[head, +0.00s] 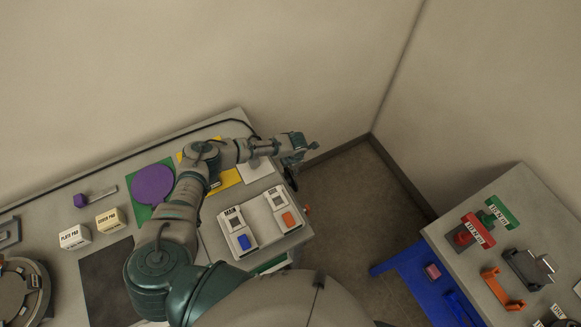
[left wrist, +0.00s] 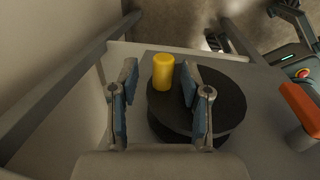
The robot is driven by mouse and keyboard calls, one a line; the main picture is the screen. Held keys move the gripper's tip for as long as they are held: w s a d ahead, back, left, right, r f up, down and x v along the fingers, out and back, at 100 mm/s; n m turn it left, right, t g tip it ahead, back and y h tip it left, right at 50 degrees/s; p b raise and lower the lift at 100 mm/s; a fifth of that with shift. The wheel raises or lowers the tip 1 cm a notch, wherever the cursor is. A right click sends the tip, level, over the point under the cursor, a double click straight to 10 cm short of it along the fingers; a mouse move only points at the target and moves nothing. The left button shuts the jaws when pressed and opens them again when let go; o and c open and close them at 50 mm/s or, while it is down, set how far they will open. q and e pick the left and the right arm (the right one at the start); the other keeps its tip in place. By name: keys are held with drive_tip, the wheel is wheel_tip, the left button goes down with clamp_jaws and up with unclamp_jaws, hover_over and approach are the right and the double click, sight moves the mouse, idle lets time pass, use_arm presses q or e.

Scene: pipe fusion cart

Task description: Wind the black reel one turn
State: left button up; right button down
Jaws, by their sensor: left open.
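In the left wrist view the black reel (left wrist: 212,100) is a dark round disc with an upright yellow knob (left wrist: 163,72) near its left rim. My left gripper (left wrist: 159,85) is open, its two blue-padded fingers on either side of the knob as seen from the wrist. I cannot tell whether a finger touches the knob; the right finger overlaps the disc in the picture. In the head view my left gripper (head: 296,146) is beyond the right end of the grey bench, and the reel is mostly hidden there. My right gripper is not in view.
A grey bench (head: 60,212) holds two label boxes, two switch units and coloured mats. A second bench (head: 520,185) stands right, with a blue frame (head: 400,265). In the wrist view a grey rail (left wrist: 75,75) runs left and an orange handle (left wrist: 303,105) stands right.

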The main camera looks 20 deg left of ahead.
use_arm(q)
drive_tip(key=shift+d, duration=0.5)
drive_tip(key=c, duration=0.3)
drive_tip(key=shift+a, duration=0.15)
drive_tip(key=c, duration=0.4)
drive_tip(key=shift+a, duration=0.2)
clamp_jaws()
drive_tip(key=shift+a, duration=0.2)
drive_tip(key=shift+s, duration=0.1)
drive_tip(key=shift+d+y+p, duration=0.2)
drive_tip(key=shift+y+p, duration=0.1)
drive_tip(key=shift+p, duration=0.05)
drive_tip(key=shift+r+t+p, duration=0.1)
drive_tip(key=shift+t+p, duration=0.2)
drive_tip(key=t+y+p, duration=0.2)
drive_tip(key=y+p, duration=0.1)
drive_tip(key=s+d+r+t+y+p, duration=0.1)
drive_tip(key=p, duration=0.1)
drive_tip(key=shift+s+r+t, duration=0.1)
drive_tip(key=shift+t, duration=0.3)
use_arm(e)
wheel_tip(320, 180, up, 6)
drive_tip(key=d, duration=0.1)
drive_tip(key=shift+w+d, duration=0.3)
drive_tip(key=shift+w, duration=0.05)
use_arm(q)
drive_tip(key=shift+y, duration=0.4)
